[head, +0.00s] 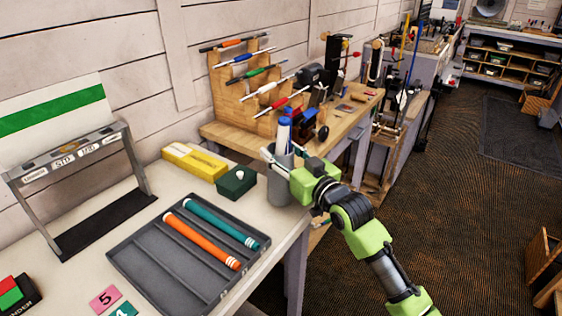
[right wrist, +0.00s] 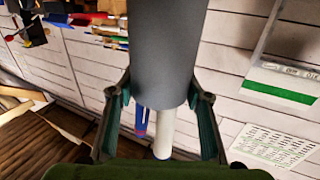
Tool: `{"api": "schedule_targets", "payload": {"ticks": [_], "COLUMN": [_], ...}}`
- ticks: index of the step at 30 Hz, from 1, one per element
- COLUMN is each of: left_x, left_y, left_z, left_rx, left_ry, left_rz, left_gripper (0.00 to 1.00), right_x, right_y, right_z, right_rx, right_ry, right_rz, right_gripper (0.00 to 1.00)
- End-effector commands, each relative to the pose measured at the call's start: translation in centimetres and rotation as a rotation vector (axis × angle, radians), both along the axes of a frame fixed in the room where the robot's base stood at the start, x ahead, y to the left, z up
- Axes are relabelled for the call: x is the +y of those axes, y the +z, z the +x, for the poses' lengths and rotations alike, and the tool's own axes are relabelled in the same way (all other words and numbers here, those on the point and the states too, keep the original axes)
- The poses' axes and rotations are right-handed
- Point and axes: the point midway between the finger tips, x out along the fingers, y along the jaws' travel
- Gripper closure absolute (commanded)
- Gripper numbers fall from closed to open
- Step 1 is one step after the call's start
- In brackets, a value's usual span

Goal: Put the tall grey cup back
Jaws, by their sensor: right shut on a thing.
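The tall grey cup (head: 281,187) is upright at the right edge of the white table, with blue and white markers (head: 284,133) standing in it. My right gripper (head: 281,167) is shut on the cup near its upper part, reaching in from the right. In the right wrist view the cup (right wrist: 165,50) is between the two fingers (right wrist: 163,110), with the marker ends (right wrist: 162,135) showing past its rim. I cannot tell whether the cup's base touches the table. My left gripper is not in view.
A dark green box (head: 236,183) and a yellow box (head: 194,161) are left of the cup. A grey tray (head: 133,262) with an orange and a teal grip lies in front. A grey stand (head: 35,206) is at left. A wooden bench (head: 234,135) with a club rack is behind.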

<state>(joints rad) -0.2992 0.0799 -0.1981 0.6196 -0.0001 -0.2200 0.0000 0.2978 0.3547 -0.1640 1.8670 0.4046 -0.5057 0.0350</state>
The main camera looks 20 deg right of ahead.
Motion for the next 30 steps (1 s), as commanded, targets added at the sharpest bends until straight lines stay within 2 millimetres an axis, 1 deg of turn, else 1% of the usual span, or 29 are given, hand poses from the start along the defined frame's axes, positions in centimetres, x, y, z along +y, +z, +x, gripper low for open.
{"api": "schedule_targets", "payload": {"ticks": [1,3,6,17,18,20,30], "left_x": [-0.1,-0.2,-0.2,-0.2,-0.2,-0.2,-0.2], "left_y": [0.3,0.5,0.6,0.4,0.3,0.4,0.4], "left_z": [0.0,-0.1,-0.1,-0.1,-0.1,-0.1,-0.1], "left_rx": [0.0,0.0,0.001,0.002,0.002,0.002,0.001], "left_ry": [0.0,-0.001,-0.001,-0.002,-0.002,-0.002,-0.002], "left_rz": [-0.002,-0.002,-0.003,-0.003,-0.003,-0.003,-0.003], "left_gripper": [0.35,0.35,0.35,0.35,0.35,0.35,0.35], "right_x": [0.0,0.0,0.0,0.0,0.0,0.0,0.0], "right_y": [-0.9,-1.9,-2.7,-3.1,-3.3,-3.2,-3.1], "right_z": [0.0,-0.1,-0.1,-0.1,-0.1,-0.1,-0.1], "right_rx": [0.004,0.004,0.001,-0.001,0.001,0.001,0.001], "right_ry": [0.0,0.0,0.001,0.001,0.001,0.001,0.0], "right_rz": [0.0,0.0,0.001,0.0,0.0,0.0,0.0], "right_gripper": [0.89,0.89,0.89,0.89,0.53,0.38,0.38]}}
